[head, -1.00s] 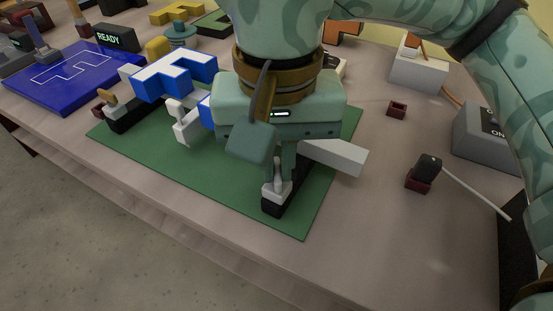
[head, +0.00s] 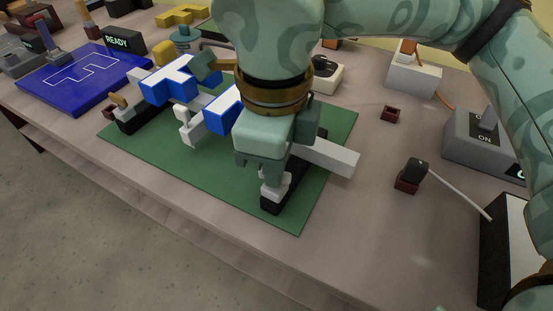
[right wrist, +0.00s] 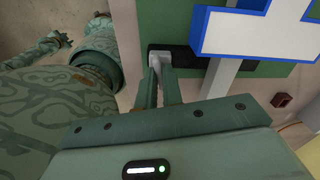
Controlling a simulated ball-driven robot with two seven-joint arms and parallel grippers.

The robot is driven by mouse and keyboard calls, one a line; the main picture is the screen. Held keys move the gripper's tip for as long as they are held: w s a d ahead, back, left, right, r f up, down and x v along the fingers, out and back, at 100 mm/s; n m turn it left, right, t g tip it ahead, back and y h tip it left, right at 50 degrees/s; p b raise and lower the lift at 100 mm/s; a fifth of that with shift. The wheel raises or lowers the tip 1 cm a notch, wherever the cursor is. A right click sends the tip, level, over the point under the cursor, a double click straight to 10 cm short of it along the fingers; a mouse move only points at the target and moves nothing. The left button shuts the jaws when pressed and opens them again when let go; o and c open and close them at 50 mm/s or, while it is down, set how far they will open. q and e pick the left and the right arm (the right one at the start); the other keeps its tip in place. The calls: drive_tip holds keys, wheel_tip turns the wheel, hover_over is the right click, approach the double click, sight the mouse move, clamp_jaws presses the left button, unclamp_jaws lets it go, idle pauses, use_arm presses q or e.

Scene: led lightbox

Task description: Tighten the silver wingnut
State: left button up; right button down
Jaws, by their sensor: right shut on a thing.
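My right gripper (head: 271,182) points down at the front end of a black block (head: 298,192) on the green mat (head: 232,180). Its fingers are shut on the silver wingnut (head: 272,196), which stands on that block; it also shows between the fingertips in the right wrist view (right wrist: 160,56). The fingers cover part of the wingnut. A blue-edged white sign piece (head: 168,85) lies behind and left of the gripper, partly hidden by my arm. It shows large in the right wrist view (right wrist: 258,32).
A white bar (head: 328,160) sticks out right of the gripper. A grey switch box (head: 470,150) and a dark-headed tool with a pale rod (head: 416,168) are to the right. A blue panel (head: 80,78) and a READY display (head: 118,41) are at left.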

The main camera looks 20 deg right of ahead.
drive_tip(key=c, duration=2)
unclamp_jaws()
drive_tip(key=shift+m, duration=1.2)
use_arm(q)
drive_tip(key=shift+r, duration=0.1)
use_arm(e)
drive_tip(key=o, duration=0.5)
drive_tip(key=shift+c, duration=0.2)
